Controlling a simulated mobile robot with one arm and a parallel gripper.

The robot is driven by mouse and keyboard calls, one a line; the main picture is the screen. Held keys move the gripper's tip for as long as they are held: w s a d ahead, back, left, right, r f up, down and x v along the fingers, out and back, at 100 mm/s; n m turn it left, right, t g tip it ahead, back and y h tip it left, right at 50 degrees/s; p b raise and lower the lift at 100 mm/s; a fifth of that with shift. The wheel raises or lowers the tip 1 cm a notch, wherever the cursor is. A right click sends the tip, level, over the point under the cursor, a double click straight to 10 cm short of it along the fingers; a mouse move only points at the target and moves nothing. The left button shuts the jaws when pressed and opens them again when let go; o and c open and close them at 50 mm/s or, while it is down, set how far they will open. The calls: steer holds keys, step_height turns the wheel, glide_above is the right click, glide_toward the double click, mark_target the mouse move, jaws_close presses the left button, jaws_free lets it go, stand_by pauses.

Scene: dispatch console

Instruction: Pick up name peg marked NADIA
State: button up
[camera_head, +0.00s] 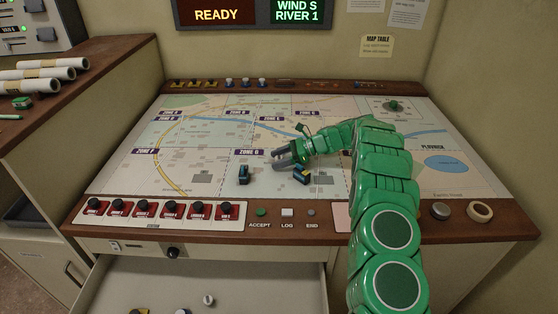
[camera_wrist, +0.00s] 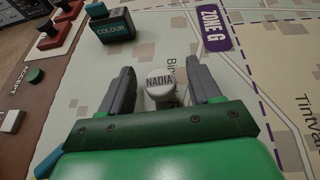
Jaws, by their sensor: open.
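The name peg marked NADIA (camera_wrist: 160,85) has a round white top with black lettering. In the wrist view it stands on the map between my two grey fingers, with a gap on either side. My gripper (camera_wrist: 159,66) is open around it, low over the map. In the head view my gripper (camera_head: 281,159) reaches left over the middle of the map table, near ZONE G. I cannot make out the peg there.
Red blocks (camera_head: 170,210) line the front edge. An open drawer (camera_head: 250,285) holds small items. The map's left side is clear.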

steer(key=shift+x, duration=0.95)
steer(key=c, duration=1)
steer(key=shift+r, duration=0.15)
